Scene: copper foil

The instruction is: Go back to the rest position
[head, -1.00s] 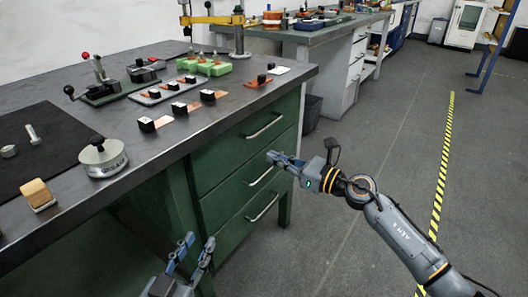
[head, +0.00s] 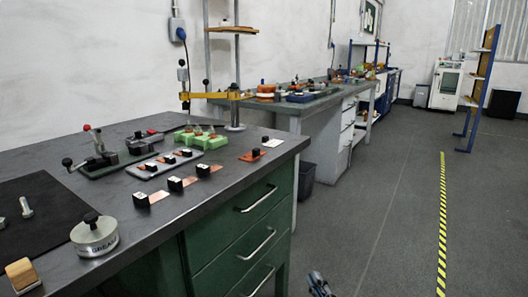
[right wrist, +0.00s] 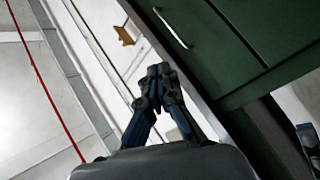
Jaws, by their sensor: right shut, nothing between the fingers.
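My right gripper (head: 318,285) shows only at the bottom edge of the head view, in front of the green bench's drawers and over the grey floor. In the right wrist view its two fingers (right wrist: 158,82) come together at the tips, shut and empty. The green drawer fronts lie beyond and to the right of them there. My left gripper does not show in the head view. A grey-blue part cut off at the right edge of the right wrist view cannot be identified.
The dark bench top (head: 150,222) holds several black-topped blocks, a round grease tin (head: 94,236) and green blocks (head: 200,138). A yellow-black floor strip (head: 442,220) runs along the right. The floor between bench and strip is clear.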

